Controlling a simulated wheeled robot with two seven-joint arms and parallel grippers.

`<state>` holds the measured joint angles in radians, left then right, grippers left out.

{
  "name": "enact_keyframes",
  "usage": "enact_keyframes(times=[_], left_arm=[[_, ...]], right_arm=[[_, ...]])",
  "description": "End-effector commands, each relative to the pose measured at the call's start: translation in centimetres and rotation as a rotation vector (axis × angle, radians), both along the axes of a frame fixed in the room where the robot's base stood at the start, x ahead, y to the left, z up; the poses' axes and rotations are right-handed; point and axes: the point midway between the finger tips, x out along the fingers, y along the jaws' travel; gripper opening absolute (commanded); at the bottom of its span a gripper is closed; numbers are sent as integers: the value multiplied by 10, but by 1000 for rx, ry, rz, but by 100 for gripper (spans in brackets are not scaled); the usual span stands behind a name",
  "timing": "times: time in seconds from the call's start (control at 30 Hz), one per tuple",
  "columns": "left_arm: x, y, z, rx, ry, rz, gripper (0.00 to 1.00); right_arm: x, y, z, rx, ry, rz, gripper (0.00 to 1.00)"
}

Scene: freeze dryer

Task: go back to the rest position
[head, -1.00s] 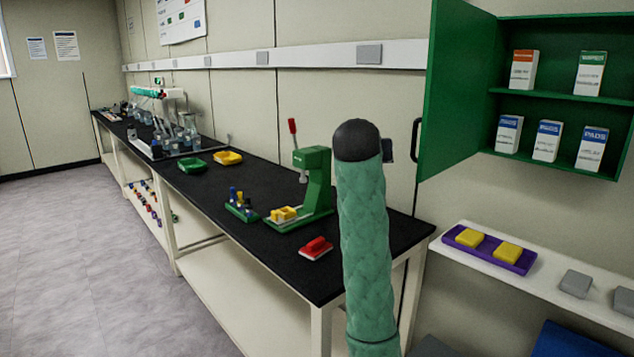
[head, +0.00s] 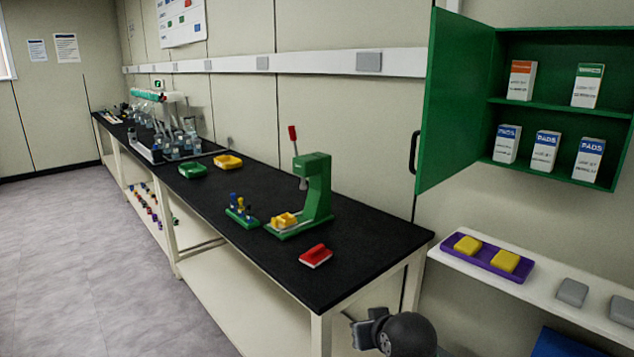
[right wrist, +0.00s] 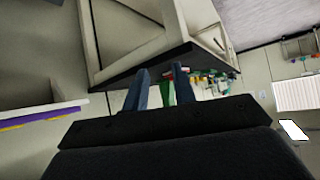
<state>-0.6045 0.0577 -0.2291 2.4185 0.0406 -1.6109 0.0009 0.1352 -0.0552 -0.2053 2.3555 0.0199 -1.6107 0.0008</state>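My right gripper (right wrist: 160,90) shows in the right wrist view with its two blue-grey fingers apart and nothing held between them. That view looks upside down, with the black-topped bench (right wrist: 150,62) behind the fingers. In the head view, a dark rounded joint of my arm shows at the bottom edge, right of the bench corner. I cannot make out gripper fingers there. My left gripper is in neither current view.
An open green cabinet door (head: 455,100) juts out at right. Below it, a white shelf (head: 545,290) holds a purple tray (head: 480,255). The floor at left is clear.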

Motion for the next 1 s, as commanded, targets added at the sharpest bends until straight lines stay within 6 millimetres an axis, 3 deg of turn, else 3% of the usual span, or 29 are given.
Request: enact_keyframes(times=[0.7,1.0], left_arm=[[3,7,28,2,-13,16,60],[3,6,35,2,-13,17,60]], right_arm=[[-205,-25,-187,-56,423,29,27],[-300,-31,-242,-73,606,39,27]])
